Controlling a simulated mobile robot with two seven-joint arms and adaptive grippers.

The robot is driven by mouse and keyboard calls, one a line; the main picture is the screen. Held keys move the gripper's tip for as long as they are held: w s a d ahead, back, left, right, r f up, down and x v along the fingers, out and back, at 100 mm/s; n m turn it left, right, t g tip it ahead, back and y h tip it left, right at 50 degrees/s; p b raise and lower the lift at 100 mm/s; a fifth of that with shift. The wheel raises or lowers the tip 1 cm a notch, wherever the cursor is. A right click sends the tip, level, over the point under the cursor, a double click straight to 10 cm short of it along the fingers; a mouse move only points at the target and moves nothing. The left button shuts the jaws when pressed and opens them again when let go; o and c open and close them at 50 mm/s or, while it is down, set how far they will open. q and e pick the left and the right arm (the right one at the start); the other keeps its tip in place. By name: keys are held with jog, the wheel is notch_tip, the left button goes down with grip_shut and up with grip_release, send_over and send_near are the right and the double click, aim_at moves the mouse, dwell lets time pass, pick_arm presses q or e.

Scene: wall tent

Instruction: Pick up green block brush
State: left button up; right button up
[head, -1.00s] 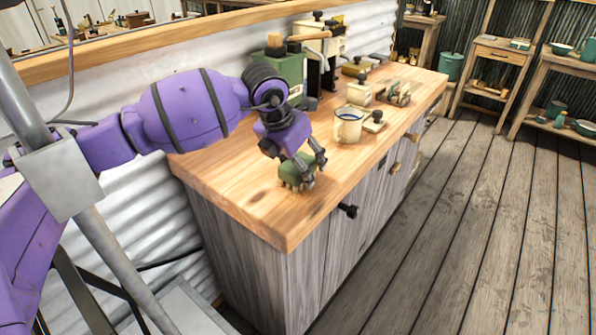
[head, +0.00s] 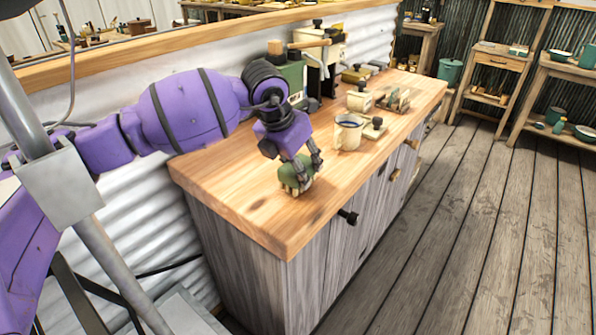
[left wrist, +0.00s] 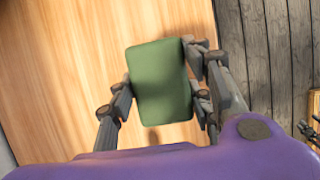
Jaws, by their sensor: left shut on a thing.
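The green block brush (head: 291,178) is at the near end of the wooden counter top in the head view. My left gripper (head: 303,174) comes down on it from above, shut with its fingers on the brush's sides. In the left wrist view the green back of the brush (left wrist: 161,82) fills the gap between the fingers of my left gripper (left wrist: 164,90). Bare wood shows around it. Whether the brush touches the counter or hangs just above it I cannot tell. My right gripper is in neither view.
An enamel mug (head: 348,132) stands on the wooden counter (head: 240,203) beyond the brush. Small boxes and a green machine (head: 291,80) are farther back. The near counter top around the brush is clear.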

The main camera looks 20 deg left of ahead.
pick_arm(q)
jog(key=s+d+r, duration=0.2)
jog(key=s+r, duration=0.4)
jog(key=s+d+r+b, duration=0.1)
jog(key=s+d+r, duration=0.2)
jog(key=s+r, duration=0.3)
jog(key=shift+s+d, duration=0.25)
jog(key=shift+s, duration=0.25)
jog(key=o, duration=0.7)
jog(key=c, duration=0.4)
jog(key=shift+c, duration=0.2)
jog(key=shift+w+a+r, duration=0.1)
jog(key=shift+a, duration=0.05)
